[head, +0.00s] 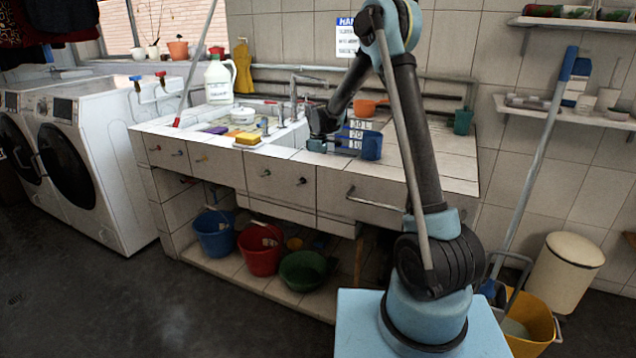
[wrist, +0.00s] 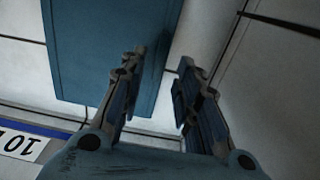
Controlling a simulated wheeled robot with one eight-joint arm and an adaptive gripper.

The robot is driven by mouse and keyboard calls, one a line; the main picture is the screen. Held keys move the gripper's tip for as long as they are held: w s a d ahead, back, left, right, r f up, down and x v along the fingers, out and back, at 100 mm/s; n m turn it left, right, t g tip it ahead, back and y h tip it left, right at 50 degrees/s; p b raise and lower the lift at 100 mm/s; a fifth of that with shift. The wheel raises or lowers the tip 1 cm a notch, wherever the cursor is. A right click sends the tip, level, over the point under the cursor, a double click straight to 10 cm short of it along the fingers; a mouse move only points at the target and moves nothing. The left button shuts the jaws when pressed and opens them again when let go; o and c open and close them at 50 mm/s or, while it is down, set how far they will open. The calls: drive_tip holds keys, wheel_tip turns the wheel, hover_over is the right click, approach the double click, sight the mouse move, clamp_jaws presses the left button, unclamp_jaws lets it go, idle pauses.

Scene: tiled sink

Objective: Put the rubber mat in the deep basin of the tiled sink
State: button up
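My gripper (wrist: 161,66) is open, with a clear gap between its fingers and nothing held in it. In the head view my gripper (head: 318,143) is low over the tiled sink, just left of a blue object (head: 371,147). In the wrist view a flat blue panel (wrist: 105,55) lies beyond the left finger, which covers part of its right side. I cannot tell whether this panel is the rubber mat or the side of that blue object. The tiled sink (head: 290,187) stretches along the wall. The inside of its deep basin is not clearly visible.
Number labels (head: 358,138) stand beside the gripper, and a "10" label (wrist: 18,145) shows in the wrist view. Taps (head: 281,113) rise behind the sink. A yellow sponge (head: 248,139) and a white jug (head: 219,82) are at left. An orange pot (head: 365,107) stands behind.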

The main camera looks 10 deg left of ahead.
wheel_tip(320, 180, up, 7)
drive_tip(key=shift+s, duration=0.15)
drive_tip(key=shift+r, duration=0.1)
idle(0.3)
